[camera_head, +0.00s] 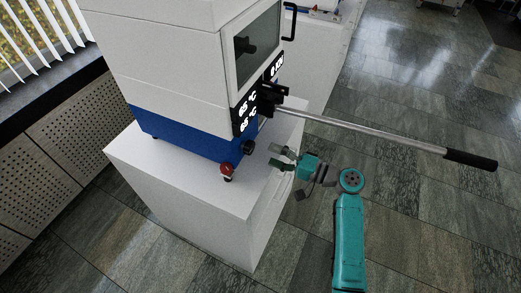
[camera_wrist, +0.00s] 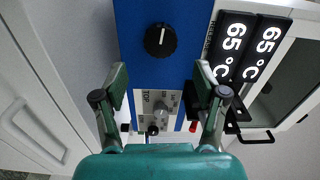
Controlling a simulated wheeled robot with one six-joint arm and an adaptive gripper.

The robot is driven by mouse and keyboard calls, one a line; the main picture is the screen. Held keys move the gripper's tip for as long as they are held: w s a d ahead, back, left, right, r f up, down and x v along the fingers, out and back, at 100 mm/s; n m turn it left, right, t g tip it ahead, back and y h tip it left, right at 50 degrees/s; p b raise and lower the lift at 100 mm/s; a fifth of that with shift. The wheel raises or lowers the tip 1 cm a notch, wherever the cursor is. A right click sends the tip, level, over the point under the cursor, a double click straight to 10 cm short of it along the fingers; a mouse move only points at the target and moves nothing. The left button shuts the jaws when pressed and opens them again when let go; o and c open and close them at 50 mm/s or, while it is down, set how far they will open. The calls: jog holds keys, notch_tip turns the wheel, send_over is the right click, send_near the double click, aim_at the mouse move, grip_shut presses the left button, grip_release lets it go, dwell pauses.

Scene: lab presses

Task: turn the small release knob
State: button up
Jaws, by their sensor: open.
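My gripper (camera_wrist: 161,78) is open and empty, with its two fingers on either side of the blue panel in the wrist view. Between and beyond them is a grey plate with a small silver knob (camera_wrist: 160,116), and a smaller dark knob sits just below it. A larger black knob (camera_wrist: 160,39) with a white pointer line is higher on the panel. I cannot tell for certain which one is the release knob. In the head view my gripper (camera_head: 283,158) is right of the press's blue base (camera_head: 190,135), apart from its black knob (camera_head: 248,148).
A red knob (camera_head: 227,169) sits at the press's lower front corner. A long lever (camera_head: 370,135) with a black grip reaches right above my arm. Displays (camera_wrist: 250,45) read 65 °C. The white pedestal (camera_head: 190,200) stands below; open tiled floor lies right.

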jog(key=shift+v, duration=1.75)
jog(key=shift+f, duration=0.1)
